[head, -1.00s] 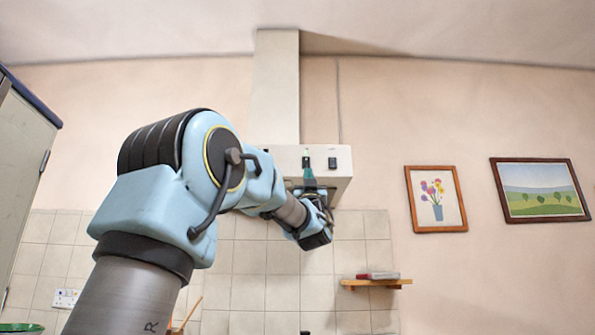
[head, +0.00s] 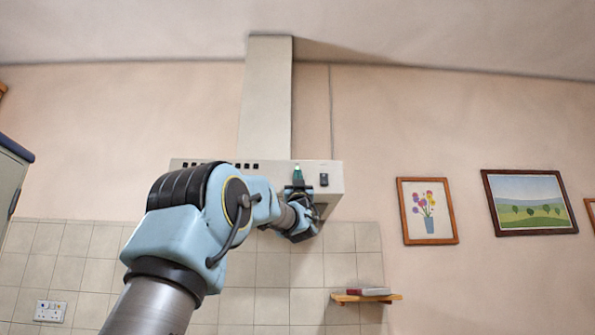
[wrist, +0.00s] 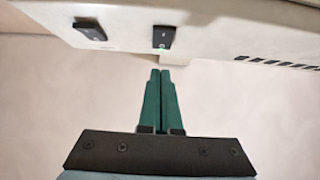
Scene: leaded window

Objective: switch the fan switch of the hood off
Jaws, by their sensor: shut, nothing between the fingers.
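The hood (head: 335,170) is a pale box on the wall with a duct rising from it. Its front carries two dark switches. One switch (head: 324,180) shows clear in the head view, right of my gripper (head: 298,172); it also shows at the upper left of the wrist view (wrist: 90,31). The other switch (wrist: 166,38), with a small green light at its edge, lies just beyond my fingertips in the wrist view (wrist: 160,72). My fingers mostly hide it in the head view. My green fingers are shut and empty. I cannot read which switch is the fan's, nor tell contact.
Vent slots (wrist: 280,63) mark the hood's front beside the switches. A small wooden shelf (head: 345,298) with a book (head: 375,291) is on the tiled wall below right. Framed pictures (head: 427,211) hang further right. A cabinet (head: 12,180) stands at the left edge.

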